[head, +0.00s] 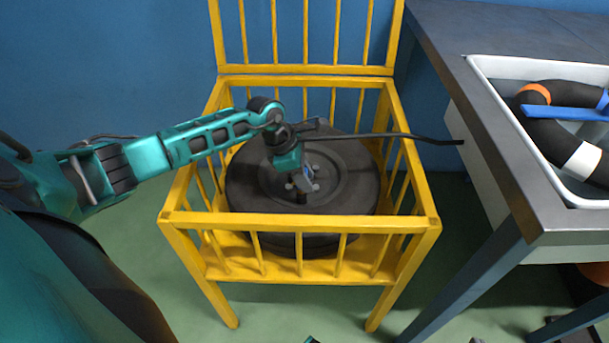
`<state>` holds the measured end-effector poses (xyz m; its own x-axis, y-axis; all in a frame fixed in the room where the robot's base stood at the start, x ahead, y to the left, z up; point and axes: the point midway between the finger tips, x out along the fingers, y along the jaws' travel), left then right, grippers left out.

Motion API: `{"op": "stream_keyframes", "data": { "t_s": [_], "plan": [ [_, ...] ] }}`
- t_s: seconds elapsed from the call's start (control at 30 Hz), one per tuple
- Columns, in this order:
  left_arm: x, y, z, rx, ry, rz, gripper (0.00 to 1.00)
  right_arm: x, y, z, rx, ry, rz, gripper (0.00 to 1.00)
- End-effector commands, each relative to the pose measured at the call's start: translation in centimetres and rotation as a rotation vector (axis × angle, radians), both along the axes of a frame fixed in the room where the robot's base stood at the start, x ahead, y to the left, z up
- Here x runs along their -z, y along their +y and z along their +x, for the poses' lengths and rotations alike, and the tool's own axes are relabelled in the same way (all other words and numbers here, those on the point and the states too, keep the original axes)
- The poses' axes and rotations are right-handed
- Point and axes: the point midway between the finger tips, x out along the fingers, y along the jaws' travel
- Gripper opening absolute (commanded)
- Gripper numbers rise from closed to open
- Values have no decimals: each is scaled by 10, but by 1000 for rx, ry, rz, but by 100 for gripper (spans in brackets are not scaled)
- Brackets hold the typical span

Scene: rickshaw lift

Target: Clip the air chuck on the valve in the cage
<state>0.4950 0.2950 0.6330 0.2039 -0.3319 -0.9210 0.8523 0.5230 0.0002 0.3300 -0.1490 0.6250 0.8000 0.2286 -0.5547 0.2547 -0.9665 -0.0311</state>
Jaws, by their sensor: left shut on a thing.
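The yellow cage (300,222) stands on the green floor with a dark wheel (345,182) lying flat inside it. My left arm reaches over the cage's left side. My left gripper (302,186) points down near the wheel's hub and is shut on the air chuck (308,174), a small grey-blue piece mostly covered by the fingers. The valve cannot be made out; the gripper and chuck cover that spot, so I cannot tell whether the chuck touches it.
A dark hose (400,136) runs from near my gripper over the cage's right side towards the workbench (465,110). A white tray (485,80) on the bench holds a dark ring with orange and white bands and a blue bar. The cage's yellow bars surround the wheel.

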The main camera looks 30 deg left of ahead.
Motion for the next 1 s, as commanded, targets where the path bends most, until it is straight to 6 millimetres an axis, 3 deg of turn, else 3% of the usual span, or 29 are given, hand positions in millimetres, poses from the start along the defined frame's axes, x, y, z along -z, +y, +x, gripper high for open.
{"op": "stream_keyframes", "data": {
  "t_s": [0.37,1.0],
  "plan": [
    [-2,0,0,0,0,0,5,-2,0,0,2,0,3,0],
    [-21,0,0,0,1,1,5,-17,0,0,1,0,2,0]
  ]
}}
